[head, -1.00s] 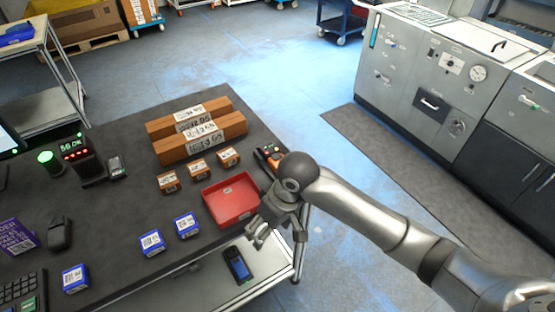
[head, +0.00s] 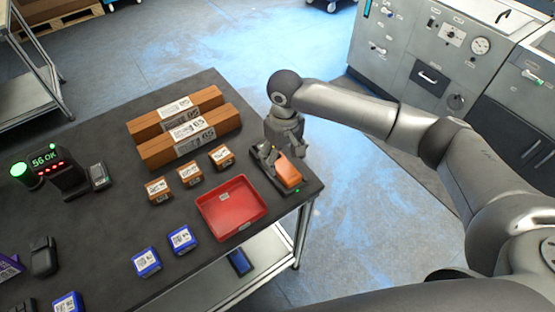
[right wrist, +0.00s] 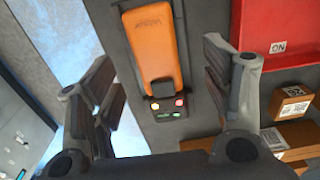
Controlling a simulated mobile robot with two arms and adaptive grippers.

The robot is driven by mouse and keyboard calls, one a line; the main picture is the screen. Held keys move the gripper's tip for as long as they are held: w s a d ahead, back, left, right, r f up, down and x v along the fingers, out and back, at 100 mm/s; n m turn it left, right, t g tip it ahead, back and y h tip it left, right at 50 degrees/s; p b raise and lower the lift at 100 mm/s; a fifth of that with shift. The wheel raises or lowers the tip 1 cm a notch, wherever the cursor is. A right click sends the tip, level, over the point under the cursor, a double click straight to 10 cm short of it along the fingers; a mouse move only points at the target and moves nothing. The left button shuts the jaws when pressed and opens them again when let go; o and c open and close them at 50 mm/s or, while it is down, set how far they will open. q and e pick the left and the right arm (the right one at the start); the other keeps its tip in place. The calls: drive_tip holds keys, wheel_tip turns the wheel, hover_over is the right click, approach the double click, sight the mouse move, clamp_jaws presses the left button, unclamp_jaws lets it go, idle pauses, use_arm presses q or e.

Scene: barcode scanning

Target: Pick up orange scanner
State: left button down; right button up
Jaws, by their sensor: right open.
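The orange scanner (head: 287,173) lies in a dark cradle (head: 297,189) at the table's right corner, beside the red tray. In the right wrist view the scanner (right wrist: 150,45) shows as an orange body with a dark lower end, beside a red and a yellow light. My right gripper (head: 277,150) is at the far side of the scanner and partly hides it and the cradle. In the right wrist view its two fingers (right wrist: 160,65) are spread apart, one on either side of the scanner, with nothing between them gripped. My left gripper is not in view.
The red tray (head: 231,224) is empty, left of the scanner. Small brown boxes (head: 190,173), long brown boxes (head: 190,140) and blue boxes (head: 182,239) stand on the dark table (head: 110,215). A display unit (head: 66,178) stands at left.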

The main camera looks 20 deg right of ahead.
sight(283, 165)
drive_tip(key=f+p, duration=0.1)
drive_tip(key=f, duration=0.1)
drive_tip(key=w+f+p, duration=0.1)
drive_tip(key=f, duration=0.2)
drive_tip(key=shift+d, duration=0.1)
drive_tip(key=shift+w+f, duration=0.1)
drive_tip(key=shift+f, duration=0.3)
drive_tip(key=shift+c, duration=0.4)
drive_tip(key=c, duration=1.2)
